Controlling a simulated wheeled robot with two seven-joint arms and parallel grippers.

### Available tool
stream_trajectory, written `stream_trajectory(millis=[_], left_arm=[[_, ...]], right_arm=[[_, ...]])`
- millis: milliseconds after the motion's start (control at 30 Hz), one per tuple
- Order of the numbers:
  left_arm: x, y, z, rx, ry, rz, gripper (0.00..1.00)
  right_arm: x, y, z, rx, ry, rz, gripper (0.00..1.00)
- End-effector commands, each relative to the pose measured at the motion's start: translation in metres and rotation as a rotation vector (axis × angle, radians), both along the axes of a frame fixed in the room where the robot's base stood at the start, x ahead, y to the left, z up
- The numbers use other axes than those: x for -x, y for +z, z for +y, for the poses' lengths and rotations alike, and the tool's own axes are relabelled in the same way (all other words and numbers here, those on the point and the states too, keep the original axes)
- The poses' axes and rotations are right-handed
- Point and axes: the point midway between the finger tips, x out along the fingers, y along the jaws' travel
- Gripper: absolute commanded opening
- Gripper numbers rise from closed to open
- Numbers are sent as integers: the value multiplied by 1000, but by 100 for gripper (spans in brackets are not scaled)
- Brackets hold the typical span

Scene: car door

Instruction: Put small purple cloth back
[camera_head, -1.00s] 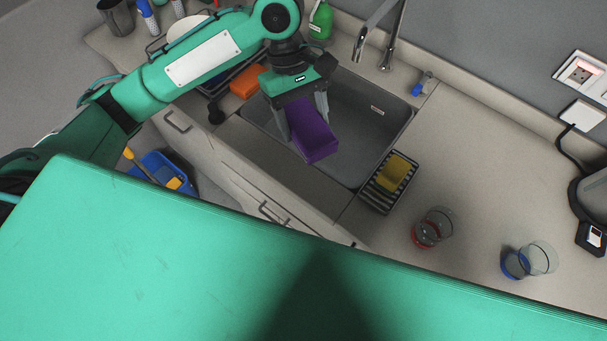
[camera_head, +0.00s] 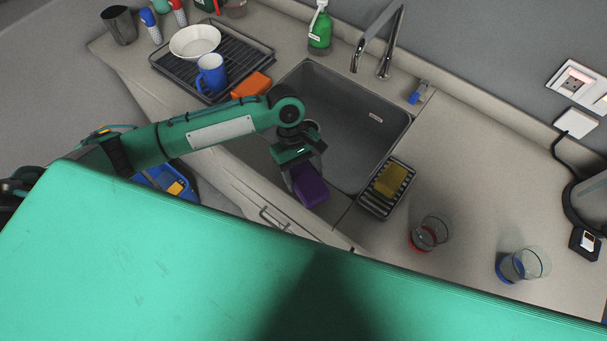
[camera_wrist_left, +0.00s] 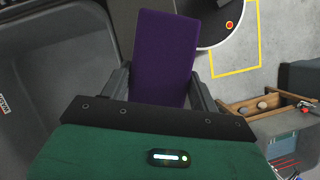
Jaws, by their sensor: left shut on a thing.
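The small purple cloth (camera_head: 310,186) is a flat purple block-like piece. My left gripper (camera_head: 306,176) is shut on it. It hangs over the near edge of the sink, by the counter front. In the left wrist view the purple cloth (camera_wrist_left: 163,58) stands out between the two fingers of the left gripper (camera_wrist_left: 165,85). My right gripper is in neither view.
The sink (camera_head: 350,125) is open behind the gripper. A striped rack (camera_head: 378,205) with a yellow sponge (camera_head: 391,180) stands right of it. An orange sponge (camera_head: 251,85), blue mug (camera_head: 212,75) and drying tray (camera_head: 250,50) are left. Two glasses (camera_head: 430,233) (camera_head: 523,265) stand right.

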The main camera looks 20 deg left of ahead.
Motion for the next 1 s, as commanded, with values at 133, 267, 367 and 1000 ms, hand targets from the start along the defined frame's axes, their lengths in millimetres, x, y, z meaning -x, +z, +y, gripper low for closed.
stream_trajectory(millis=[133, 267, 367, 1000], left_arm=[[1, -17, 0, -1, 0, 1, 43], [0, -18, 0, 1, -1, -1, 43], [0, -17, 0, 1, -1, -1, 43], [-2, -10, 2, 1, -1, -1, 83]], right_arm=[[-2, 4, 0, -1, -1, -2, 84], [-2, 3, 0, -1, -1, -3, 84], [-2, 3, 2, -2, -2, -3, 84], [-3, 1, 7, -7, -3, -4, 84]])
